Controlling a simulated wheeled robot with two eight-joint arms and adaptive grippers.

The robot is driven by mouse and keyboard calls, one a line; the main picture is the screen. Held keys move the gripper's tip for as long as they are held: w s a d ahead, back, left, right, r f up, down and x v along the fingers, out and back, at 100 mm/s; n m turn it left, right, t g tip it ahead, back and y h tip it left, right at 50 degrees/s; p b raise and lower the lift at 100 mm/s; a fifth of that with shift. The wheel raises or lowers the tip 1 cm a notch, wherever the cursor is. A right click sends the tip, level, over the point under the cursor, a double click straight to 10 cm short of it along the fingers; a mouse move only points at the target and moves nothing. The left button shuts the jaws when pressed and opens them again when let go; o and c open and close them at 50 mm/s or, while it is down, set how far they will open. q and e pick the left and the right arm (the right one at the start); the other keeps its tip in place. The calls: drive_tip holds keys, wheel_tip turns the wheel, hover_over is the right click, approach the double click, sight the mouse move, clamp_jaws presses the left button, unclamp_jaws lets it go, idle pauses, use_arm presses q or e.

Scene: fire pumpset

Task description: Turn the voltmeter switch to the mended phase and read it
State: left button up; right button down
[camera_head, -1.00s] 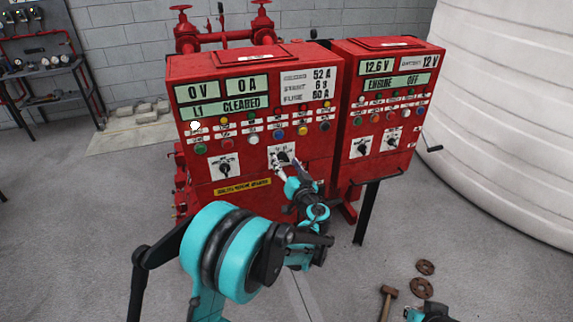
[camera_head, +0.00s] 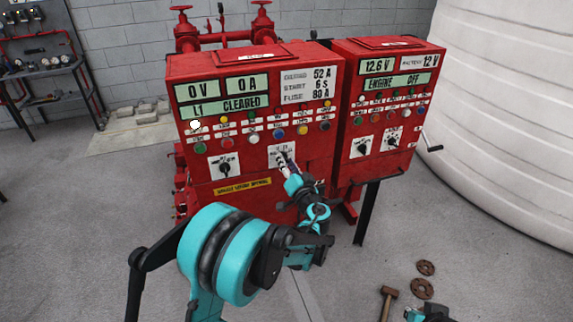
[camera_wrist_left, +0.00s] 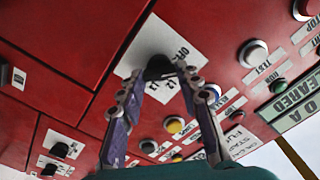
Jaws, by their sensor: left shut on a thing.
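The voltmeter switch is a black rotary knob (camera_wrist_left: 160,67) on a white plate (camera_head: 275,160) on the left red panel (camera_head: 318,165). In the left wrist view its plate reads OFF, with further marks partly hidden by the fingers. My left gripper (camera_head: 285,163) is at this switch, shut on the knob, and its two fingers straddle it in the wrist view (camera_wrist_left: 161,84). In the head view the fingers largely hide the knob. The voltage display (camera_head: 197,92) reads 0 V. The line below it (camera_head: 225,106) reads L1 CLEARED.
A second rotary switch (camera_head: 225,167) sits left of the held one. Rows of buttons and lamps lie above. The engine panel (camera_head: 400,150) stands to the right, with a crank. A hammer (camera_head: 388,300) and two brown discs (camera_head: 422,288) lie on the floor.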

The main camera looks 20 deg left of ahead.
use_arm(q)
drive_tip(key=m, duration=0.5)
drive_tip(key=shift+b, duration=0.3)
idle(0.4)
drive_tip(key=o, duration=1.2)
drive_tip(key=shift+c, duration=0.2)
drive_tip(key=shift+d, duration=0.1)
drive_tip(key=v, duration=1.2)
